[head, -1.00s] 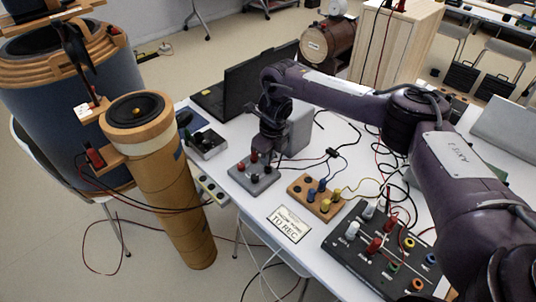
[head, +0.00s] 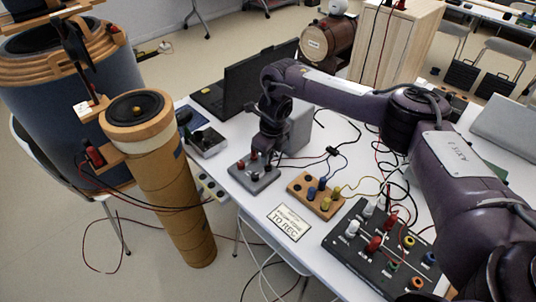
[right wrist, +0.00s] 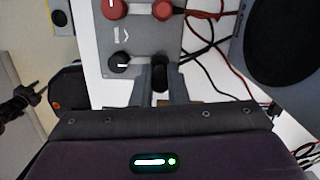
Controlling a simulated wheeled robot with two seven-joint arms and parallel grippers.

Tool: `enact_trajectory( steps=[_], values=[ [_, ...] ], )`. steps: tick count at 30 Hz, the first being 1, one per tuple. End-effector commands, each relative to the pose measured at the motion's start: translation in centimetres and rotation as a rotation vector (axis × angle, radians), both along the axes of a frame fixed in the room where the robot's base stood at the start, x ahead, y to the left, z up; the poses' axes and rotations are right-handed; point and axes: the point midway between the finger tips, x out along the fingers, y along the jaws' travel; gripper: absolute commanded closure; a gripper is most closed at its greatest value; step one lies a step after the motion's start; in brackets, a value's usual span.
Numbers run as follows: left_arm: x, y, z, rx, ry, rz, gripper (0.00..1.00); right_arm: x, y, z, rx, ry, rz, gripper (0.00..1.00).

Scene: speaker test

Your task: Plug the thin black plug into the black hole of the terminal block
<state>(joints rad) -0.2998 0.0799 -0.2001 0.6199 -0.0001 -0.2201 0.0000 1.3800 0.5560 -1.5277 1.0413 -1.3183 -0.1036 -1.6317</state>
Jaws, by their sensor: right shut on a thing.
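The grey terminal block (head: 254,176) lies near the left end of the white table, with red and dark plugs on top. In the right wrist view the terminal block (right wrist: 145,38) shows two red plugs and a black knob. My right gripper (head: 266,152) is low over the block's far right side. In the right wrist view my right gripper (right wrist: 160,78) is shut on the thin black plug (right wrist: 160,62), mostly hidden between the fingers at the block's lower right corner. The black hole is hidden, and I cannot tell whether the plug is in it. My left gripper is not in view.
A wooden block (head: 300,187) with blue and yellow plugs and a black panel (head: 345,254) with knobs lie to the right. A grey box (head: 299,130) and a laptop (head: 255,82) stand behind. Loose cables cross the table. A cardboard tube (head: 175,190) stands left.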

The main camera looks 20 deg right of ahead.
Motion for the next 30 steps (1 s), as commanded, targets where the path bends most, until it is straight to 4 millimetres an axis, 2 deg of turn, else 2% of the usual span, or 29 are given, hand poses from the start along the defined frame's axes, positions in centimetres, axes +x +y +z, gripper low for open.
enact_trajectory(
  steps=[16,30],
  values=[
    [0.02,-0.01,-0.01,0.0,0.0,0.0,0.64,-0.01,0.04,-0.05,0.0,0.0,0.001,1.0],
    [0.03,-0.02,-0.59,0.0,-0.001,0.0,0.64,-0.01,0.04,-0.86,0.0,0.0,0.001,1.0]
  ],
)
